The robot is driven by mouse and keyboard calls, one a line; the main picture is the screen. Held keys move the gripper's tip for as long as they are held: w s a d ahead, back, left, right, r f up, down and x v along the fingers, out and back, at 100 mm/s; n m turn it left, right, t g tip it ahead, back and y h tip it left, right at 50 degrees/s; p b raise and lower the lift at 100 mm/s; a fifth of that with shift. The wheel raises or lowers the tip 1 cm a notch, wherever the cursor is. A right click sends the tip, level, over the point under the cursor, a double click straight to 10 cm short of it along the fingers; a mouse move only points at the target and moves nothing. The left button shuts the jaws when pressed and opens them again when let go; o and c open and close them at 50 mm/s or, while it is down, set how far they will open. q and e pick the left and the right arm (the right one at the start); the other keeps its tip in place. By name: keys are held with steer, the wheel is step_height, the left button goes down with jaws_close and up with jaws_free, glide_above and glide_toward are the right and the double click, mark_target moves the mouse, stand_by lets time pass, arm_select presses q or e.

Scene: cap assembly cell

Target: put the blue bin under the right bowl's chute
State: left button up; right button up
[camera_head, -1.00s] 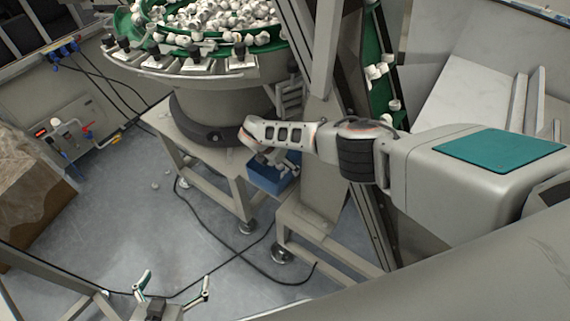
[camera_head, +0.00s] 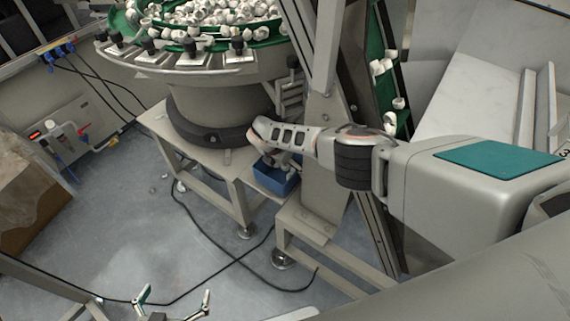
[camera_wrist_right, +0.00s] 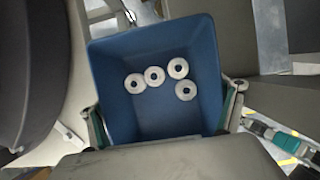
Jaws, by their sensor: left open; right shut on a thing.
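The blue bin (camera_head: 272,179) is low beside the bowl's stand, partly hidden by my right wrist in the head view. In the right wrist view the bin (camera_wrist_right: 165,60) fills the middle, with several white ring-shaped parts on its floor. My right gripper (camera_wrist_right: 165,115) has a finger at each side of the bin and is shut on it. In the head view my right gripper (camera_head: 277,160) is mostly hidden behind its wrist. A bowl feeder (camera_head: 215,40) with white caps stands above. I cannot clearly make out its chute. My left gripper (camera_head: 175,297) is open and empty at the bottom.
The bowl's beige stand (camera_head: 190,150) and a frame post (camera_head: 322,150) are close on either side of the bin. A green conveyor (camera_head: 385,70) with caps rises behind the arm. Black cables (camera_head: 215,258) cross the floor. A brown box (camera_head: 28,190) is at left.

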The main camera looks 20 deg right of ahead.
mark_target(268, 185)
steer(key=o, duration=1.2)
steer(key=shift+o, duration=0.2)
steer(key=shift+r, duration=0.25)
steer(key=s+a+p, duration=0.1)
steer(key=s+a+r+p, duration=0.1)
steer(key=shift+a+r+p, duration=0.15)
steer(key=shift+a+p, duration=0.15)
steer(key=s+a, duration=0.1)
steer(key=a, duration=0.1)
steer(key=s+a+p, duration=0.1)
steer(key=s+a, duration=0.3)
steer(key=shift+a+f, duration=0.1)
steer(key=shift+f, duration=0.1)
steer(key=shift+s+a+p, duration=0.3)
steer(key=shift+s+a, duration=0.1)
steer(key=shift+a, duration=0.1)
